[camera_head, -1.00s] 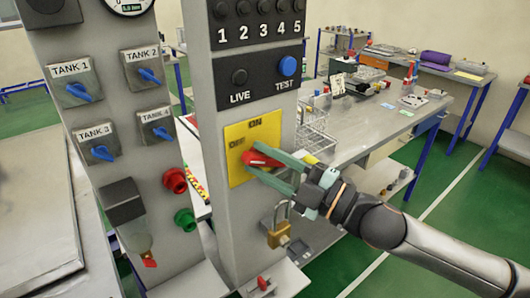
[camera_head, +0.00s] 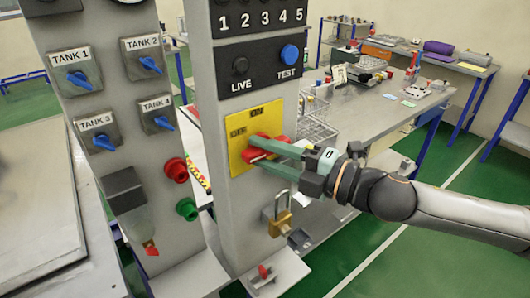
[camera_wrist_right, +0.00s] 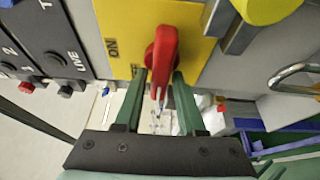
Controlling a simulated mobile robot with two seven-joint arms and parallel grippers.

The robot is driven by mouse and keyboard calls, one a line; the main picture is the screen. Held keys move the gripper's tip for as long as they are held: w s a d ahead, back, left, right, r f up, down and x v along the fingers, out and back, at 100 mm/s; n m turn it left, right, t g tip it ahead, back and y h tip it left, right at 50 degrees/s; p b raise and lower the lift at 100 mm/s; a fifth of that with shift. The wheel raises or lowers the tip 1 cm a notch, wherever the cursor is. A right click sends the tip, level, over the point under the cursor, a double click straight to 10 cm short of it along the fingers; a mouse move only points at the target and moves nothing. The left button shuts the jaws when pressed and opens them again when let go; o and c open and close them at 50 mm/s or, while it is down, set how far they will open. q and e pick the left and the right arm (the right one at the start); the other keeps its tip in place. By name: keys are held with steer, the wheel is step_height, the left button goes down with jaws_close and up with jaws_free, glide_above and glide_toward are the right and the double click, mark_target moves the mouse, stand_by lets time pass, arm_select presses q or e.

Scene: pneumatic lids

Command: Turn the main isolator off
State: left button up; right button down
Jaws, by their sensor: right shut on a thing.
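The main isolator is a yellow plate (camera_head: 236,160) on a grey post in the head view, marked ON at the top and OFF at the left. Its red handle (camera_head: 256,155) sits in the plate's middle. My right gripper (camera_head: 262,152) comes in from the right with its green fingers on the handle. In the right wrist view, the red handle (camera_wrist_right: 162,50) lies between the two fingers of the right gripper (camera_wrist_right: 160,80), and the ON mark shows left of it. The fingers partly hide the handle in the head view. My left gripper is not in view.
A brass padlock (camera_head: 280,222) hangs on the post below the plate. LIVE and TEST buttons (camera_head: 289,54) are above it. Another post with blue tank switches (camera_head: 150,64) stands to the left. A workbench (camera_head: 385,115) with a wire rack (camera_head: 318,125) is behind.

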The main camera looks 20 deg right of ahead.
steer(key=shift+w+d, duration=0.25)
steer(key=shift+d, duration=0.05)
steer(key=c, duration=0.9)
jaws_free()
steer(key=shift+r, duration=0.1)
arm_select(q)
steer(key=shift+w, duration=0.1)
arm_select(e)
steer(key=shift+o, duration=0.9)
steer(key=shift+w, duration=0.1)
steer(key=shift+s+d+f+b, duration=0.2)
steer(key=shift+s+b, duration=0.1)
steer(key=shift+s, duration=0.15)
steer(key=b+v, duration=0.3)
steer(key=v, duration=0.1)
steer(key=shift+s+d+f, duration=0.1)
steer(key=shift+f, duration=0.15)
steer(key=b, duration=1.1)
glide_toward(270, 156)
steer(key=shift+v, duration=0.85)
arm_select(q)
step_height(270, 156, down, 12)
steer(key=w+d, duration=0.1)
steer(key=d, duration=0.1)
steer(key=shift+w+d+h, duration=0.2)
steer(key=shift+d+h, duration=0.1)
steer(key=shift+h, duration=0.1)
arm_select(e)
steer(key=shift+d+r, duration=0.1)
steer(key=shift+r, duration=0.3)
